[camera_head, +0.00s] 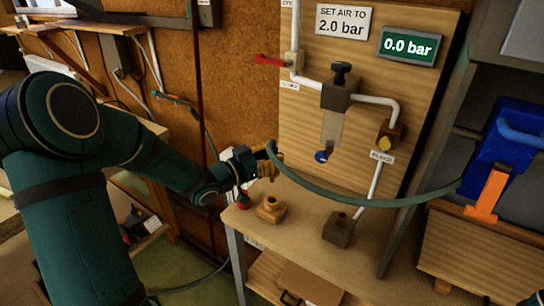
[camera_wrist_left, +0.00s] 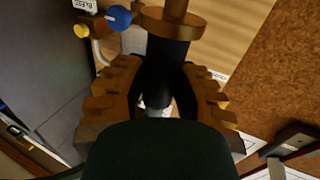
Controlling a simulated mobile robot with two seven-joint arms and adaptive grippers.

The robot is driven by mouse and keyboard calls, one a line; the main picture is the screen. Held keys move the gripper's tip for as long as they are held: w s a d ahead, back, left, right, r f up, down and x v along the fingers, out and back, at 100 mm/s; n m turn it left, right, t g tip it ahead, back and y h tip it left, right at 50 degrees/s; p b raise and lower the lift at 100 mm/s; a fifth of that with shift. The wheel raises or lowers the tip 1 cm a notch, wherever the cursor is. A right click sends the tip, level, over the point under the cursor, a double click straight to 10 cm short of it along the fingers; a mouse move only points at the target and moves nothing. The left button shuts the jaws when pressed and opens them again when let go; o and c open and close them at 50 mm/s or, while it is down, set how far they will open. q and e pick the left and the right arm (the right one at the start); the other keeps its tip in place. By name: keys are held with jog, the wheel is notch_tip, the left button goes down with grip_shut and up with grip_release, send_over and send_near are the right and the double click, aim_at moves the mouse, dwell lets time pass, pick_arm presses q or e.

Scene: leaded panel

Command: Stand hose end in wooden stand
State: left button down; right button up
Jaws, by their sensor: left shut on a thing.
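My left gripper (camera_head: 264,166) is shut on the hose end, above the bench and a little behind the wooden stand in the head view. The left wrist view shows its ridged orange-brown fingers (camera_wrist_left: 160,95) on either side of the dark hose end (camera_wrist_left: 170,60), which carries a brass-coloured collar. The green hose (camera_head: 365,201) sags from the gripper to the blue reel at right. The small wooden stand (camera_head: 271,209) is upright on the bench, apart from the hose end. Its opening faces up.
A dark block (camera_head: 339,230) with a pipe stands on the bench (camera_head: 300,222) right of the stand. Behind is a wooden panel (camera_head: 310,110) with a filter unit, red-handled valve and a display reading 0.0 bar. The blue reel (camera_head: 506,150) with an orange part is at right.

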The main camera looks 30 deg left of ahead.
pick_arm(q)
jog(key=shift+f+b, duration=1.55)
jog(key=shift+f, duration=0.35)
jog(key=shift+f+b, duration=0.8)
jog(key=shift+f, duration=0.2)
jog(key=shift+f+b, duration=1.7)
jog(key=shift+f, duration=0.3)
jog(key=c, duration=0.7)
grip_release()
jog(key=shift+o, duration=0.2)
